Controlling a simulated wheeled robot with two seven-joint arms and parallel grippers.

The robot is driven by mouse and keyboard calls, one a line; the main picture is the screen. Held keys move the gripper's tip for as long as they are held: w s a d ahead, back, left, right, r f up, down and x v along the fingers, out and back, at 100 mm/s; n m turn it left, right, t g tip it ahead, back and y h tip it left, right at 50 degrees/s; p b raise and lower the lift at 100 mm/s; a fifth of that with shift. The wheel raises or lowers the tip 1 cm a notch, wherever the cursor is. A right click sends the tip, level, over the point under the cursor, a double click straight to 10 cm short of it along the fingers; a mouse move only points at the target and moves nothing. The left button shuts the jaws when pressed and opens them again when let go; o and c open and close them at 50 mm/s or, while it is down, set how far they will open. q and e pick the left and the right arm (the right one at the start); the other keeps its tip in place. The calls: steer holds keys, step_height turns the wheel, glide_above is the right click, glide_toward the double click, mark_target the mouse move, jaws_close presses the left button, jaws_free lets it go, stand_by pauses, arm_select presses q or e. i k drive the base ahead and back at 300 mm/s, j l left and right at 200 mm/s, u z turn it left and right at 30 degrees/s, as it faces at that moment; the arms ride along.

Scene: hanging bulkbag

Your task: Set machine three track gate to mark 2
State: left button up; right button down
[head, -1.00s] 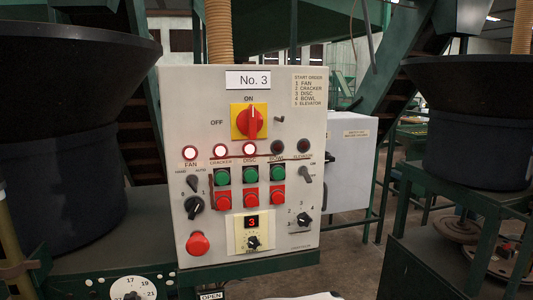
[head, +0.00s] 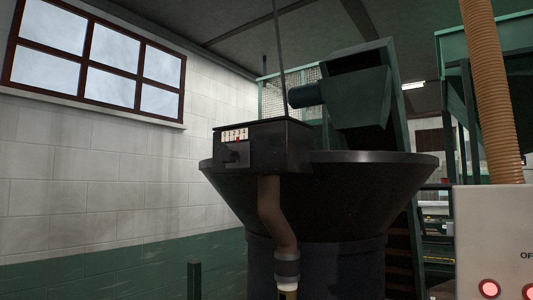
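The track gate is a dark box (head: 262,146) on the near rim of a wide black bowl (head: 340,190). Its white scale (head: 234,133) carries small digits, about 0 to 4. A small red pointer shows under the digits, near 2 or 3; I cannot tell exactly which. A dark knob or lever (head: 230,155) sits on the box front below the scale. A brown bent pipe (head: 272,215) runs down below the box. Neither of my grippers is in view.
The pale control panel (head: 495,235) with red lamps stands at the lower right, cut by the frame edge. A ribbed tan hose (head: 490,90) rises above it. A white and green block wall (head: 90,190) with a window is at left.

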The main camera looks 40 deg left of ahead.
mark_target(237, 155)
steer(key=u, duration=1.35)
